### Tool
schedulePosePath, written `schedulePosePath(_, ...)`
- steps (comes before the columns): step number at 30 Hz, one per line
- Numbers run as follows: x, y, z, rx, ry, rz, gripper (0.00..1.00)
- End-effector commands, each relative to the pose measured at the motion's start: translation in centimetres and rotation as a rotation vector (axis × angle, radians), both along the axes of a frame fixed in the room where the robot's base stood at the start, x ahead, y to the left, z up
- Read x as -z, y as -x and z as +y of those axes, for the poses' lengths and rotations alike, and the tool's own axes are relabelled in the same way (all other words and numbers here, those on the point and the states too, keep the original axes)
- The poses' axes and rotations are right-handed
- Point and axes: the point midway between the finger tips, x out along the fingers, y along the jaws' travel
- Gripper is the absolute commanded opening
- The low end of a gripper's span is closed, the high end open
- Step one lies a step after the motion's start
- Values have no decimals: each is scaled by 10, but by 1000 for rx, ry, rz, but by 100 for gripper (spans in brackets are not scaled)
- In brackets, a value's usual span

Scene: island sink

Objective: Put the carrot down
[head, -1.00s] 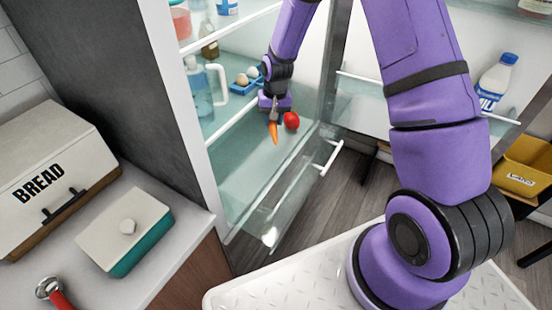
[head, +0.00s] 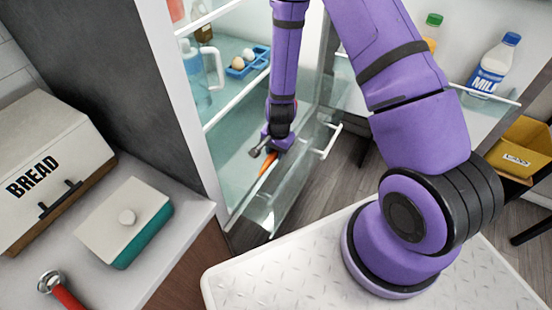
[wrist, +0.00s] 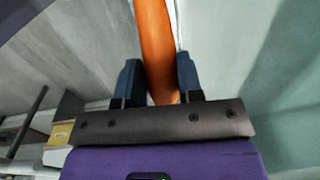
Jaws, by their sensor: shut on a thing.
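My gripper (head: 270,150) is in the lower part of the open fridge, near the front, above the clear drawer (head: 272,206). It is shut on the orange carrot (head: 268,164), which hangs tilted below the fingers in the head view. In the wrist view the carrot (wrist: 157,45) stands between the two dark blue fingers (wrist: 161,82) and runs out past the top edge. I cannot tell whether the carrot's far end touches the drawer or shelf.
A blue egg holder (head: 247,63) and a jug (head: 205,70) stand on the shelf above. The open fridge door holds a milk bottle (head: 493,65). A bread box (head: 50,165) and a teal butter dish (head: 125,222) stand on the counter at left.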

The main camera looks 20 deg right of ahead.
Motion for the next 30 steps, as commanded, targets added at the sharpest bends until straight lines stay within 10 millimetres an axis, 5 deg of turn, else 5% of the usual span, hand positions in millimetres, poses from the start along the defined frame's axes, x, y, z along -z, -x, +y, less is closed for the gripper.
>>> schedulePosePath(12,41,0,0,-2,-1,2,9)
schedulePosePath(26,47,0,0,-2,-1,0,9)
schedulePosePath(27,46,0,0,-2,-1,0,43)
schedulePosePath(30,46,0,0,-2,-1,0,60)
